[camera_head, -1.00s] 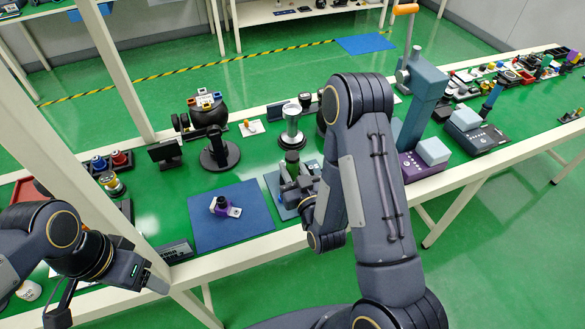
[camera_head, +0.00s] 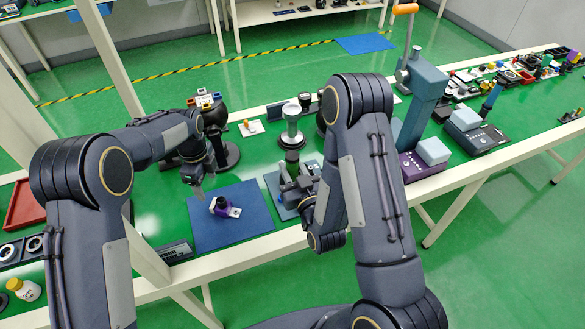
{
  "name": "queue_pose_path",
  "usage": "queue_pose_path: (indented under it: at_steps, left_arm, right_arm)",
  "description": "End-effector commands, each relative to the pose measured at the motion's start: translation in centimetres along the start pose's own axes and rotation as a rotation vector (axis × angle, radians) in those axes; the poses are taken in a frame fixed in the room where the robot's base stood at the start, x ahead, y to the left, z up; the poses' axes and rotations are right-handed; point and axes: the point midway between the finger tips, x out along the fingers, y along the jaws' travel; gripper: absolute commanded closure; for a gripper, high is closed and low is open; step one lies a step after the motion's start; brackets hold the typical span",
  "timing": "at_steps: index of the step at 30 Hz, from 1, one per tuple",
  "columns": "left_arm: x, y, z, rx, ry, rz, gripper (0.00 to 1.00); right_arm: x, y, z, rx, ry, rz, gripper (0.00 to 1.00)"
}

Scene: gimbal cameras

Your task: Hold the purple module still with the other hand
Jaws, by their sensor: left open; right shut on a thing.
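The purple module (camera_head: 219,207), with a dark knob and a pale plate beside it, sits on the blue mat (camera_head: 247,227). My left gripper (camera_head: 199,187) is open and points down just above and left of the module, apart from it as far as I can tell. My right gripper (camera_head: 291,190) is shut on a small dark piece, mostly hidden by the fingers, over the grey-blue pad (camera_head: 273,184) to the right of the mat.
A silver-topped black stand (camera_head: 292,138) stands behind my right gripper. A black round-based stand (camera_head: 232,156) is behind the left one. A teal press (camera_head: 423,95) with an orange handle is at the right. A red tray (camera_head: 24,205) lies far left.

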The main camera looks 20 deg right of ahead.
Motion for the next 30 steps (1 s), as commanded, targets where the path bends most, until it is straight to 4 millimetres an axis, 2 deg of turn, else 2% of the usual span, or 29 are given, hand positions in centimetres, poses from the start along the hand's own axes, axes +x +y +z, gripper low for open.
queue_pose_path:
  at_steps: [3, 8, 24, 30]
  left_arm:
    - [0.6, -0.8, 0.5, 0.044, -0.012, -0.013, 0.36]
    - [1.9, -0.9, 0.5, 0.052, -0.012, -0.013, 0.36]
    - [9.8, -0.9, 0.6, 0.05, -0.012, -0.013, 0.36]
    - [11.7, -1.0, 0.7, 0.049, -0.012, -0.014, 0.36]
  right_arm:
    - [0.0, 0.0, -0.1, 0.0, 0.002, 0.0, 0.95]
    - [0.0, 0.0, -0.1, 0.0, 0.002, 0.0, 0.95]
    - [0.0, 0.0, -0.1, 0.0, 0.002, 0.0, 0.95]
    - [0.0, 0.0, -0.1, 0.0, 0.002, 0.0, 0.95]
